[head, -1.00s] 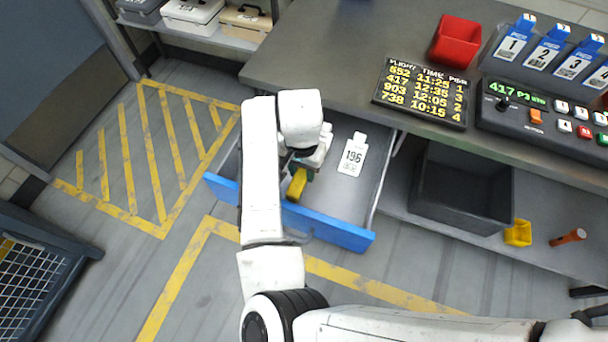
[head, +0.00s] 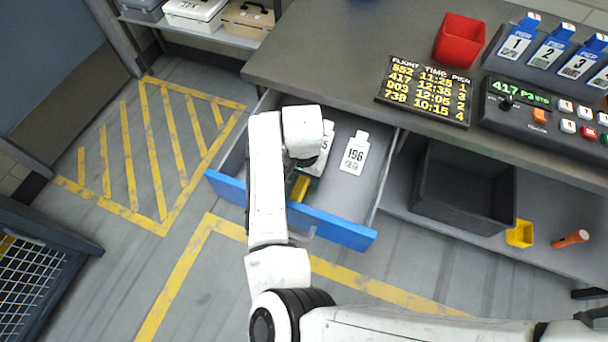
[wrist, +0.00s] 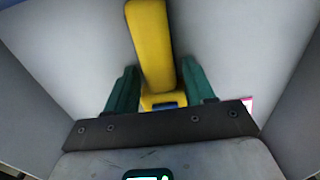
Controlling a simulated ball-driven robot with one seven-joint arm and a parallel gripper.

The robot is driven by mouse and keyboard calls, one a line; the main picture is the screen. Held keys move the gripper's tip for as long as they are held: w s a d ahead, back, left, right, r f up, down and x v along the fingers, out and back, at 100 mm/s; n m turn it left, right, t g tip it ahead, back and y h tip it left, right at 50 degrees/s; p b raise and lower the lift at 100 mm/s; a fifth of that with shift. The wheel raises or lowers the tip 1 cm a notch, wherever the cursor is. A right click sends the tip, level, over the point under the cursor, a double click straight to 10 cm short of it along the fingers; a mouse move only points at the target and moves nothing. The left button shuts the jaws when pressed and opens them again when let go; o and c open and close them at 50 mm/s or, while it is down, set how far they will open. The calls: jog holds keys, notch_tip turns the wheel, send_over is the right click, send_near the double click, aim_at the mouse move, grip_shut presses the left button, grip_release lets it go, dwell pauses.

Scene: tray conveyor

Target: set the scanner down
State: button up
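The yellow scanner (wrist: 152,45) is between the two green fingers of my gripper (wrist: 161,88) in the wrist view. The fingers close on its lower part, and its long part reaches beyond them. In the head view, the scanner (head: 300,189) shows inside the open drawer, close behind the blue front (head: 340,230). My wrist hides part of it and most of my gripper. Whether the scanner touches the drawer floor I cannot tell.
Another white tag (head: 325,150) is partly hidden by my wrist. A dark bin (head: 462,190), yellow cup (head: 519,234) and orange torch (head: 570,238) are on the lower shelf.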

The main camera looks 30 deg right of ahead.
aim_at(304, 178)
jog(key=shift+o, duration=0.4)
jog(key=shift+r, duration=0.1)
notch_tip(304, 178, up, 12)
jog(key=shift+p, duration=0.35)
